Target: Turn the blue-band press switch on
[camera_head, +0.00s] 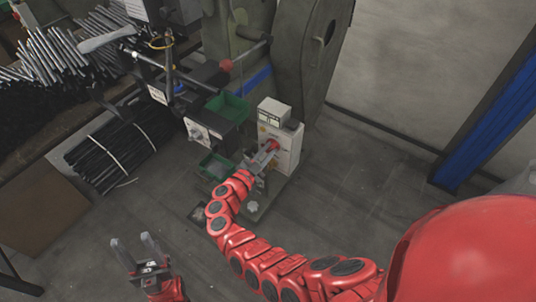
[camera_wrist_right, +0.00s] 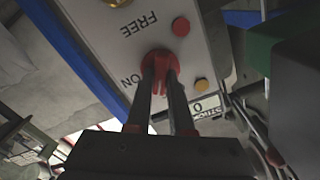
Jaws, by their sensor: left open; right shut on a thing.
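The blue-band press (camera_head: 257,80) stands at the back centre in the head view, with a blue stripe on its green body. Its pale control box (camera_head: 283,145) faces me. In the right wrist view the box's panel (camera_wrist_right: 135,45) carries upside-down FREE and ON labels and a red rotary switch (camera_wrist_right: 158,66). My right gripper (camera_head: 268,154) is at the box, its two fingers closed on either side of the red switch. The ON label is beside the switch; which label its ridge points to is unclear. My left gripper (camera_head: 136,251) is open and empty, low at the left.
The panel also has a red button (camera_wrist_right: 181,27) and a yellow button (camera_wrist_right: 202,85). Another dark press unit (camera_head: 207,128) with a green tray (camera_head: 228,106) stands just left. Bundles of black rods (camera_head: 115,150) lie further left.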

